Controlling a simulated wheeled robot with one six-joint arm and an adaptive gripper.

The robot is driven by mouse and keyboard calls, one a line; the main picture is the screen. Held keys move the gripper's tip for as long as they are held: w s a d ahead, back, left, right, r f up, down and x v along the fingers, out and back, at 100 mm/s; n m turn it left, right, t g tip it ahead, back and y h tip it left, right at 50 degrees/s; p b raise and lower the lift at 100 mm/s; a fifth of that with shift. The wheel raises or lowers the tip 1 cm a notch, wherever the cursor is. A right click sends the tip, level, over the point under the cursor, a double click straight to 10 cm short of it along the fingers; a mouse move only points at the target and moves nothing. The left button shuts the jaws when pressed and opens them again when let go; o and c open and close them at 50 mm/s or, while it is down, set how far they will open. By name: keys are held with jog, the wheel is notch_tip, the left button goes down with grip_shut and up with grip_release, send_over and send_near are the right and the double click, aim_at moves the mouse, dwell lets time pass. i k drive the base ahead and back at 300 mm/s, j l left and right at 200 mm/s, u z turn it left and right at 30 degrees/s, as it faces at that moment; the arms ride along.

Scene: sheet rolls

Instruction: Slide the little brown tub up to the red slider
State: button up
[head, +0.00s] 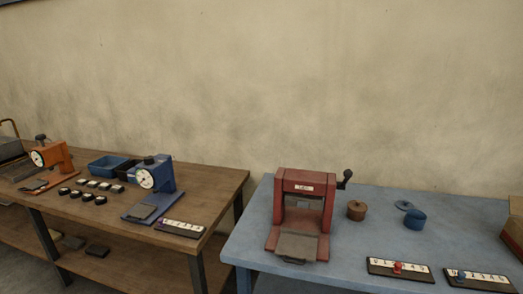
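The little brown tub (356,211) stands on the blue table, just right of the red machine, with its knobbed lid seemingly on. The red slider (398,267) sits on a dark numbered strip (377,270) near the table's front edge. The tub is behind and to the left of the slider, with bare tabletop between them. My gripper is not in view.
On the blue table (350,247) stand a red cranked machine (303,212), a blue tub (414,219) beside a blue lid (404,205), and a second strip with a blue slider (461,276). A wooden table (215,182) at left holds dial gauges.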

aim_at(355, 217)
jog(key=i, duration=0.9)
jog(key=i+l, duration=0.15)
jog(key=i, duration=0.75)
